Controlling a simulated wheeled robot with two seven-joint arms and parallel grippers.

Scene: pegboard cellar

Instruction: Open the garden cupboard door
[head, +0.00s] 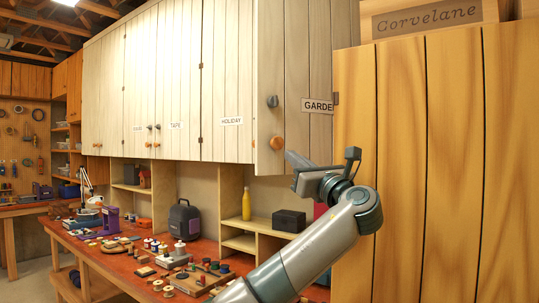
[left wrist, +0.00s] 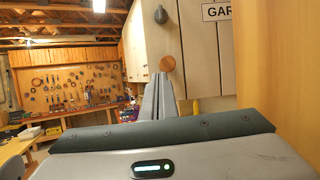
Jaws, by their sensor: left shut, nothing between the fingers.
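The garden cupboard door (head: 304,70) is pale planked wood, with a label reading "GARDE", cut off by the yellow wood panel. It looks closed. A dark grey knob (head: 272,101) and a round orange-brown wooden knob (head: 277,143) sit one above the other near its left edge. My left gripper (head: 289,156) is shut and empty, just below the wooden knob. In the left wrist view its closed fingers (left wrist: 160,80) point toward the wooden knob (left wrist: 166,63), apparently close; contact cannot be told. The dark knob (left wrist: 161,15) shows higher up. My right gripper is not in view.
A tall yellow wood panel (head: 440,170) stands close on the right and hides the door's right part. More pale cupboards (head: 190,80) run left.

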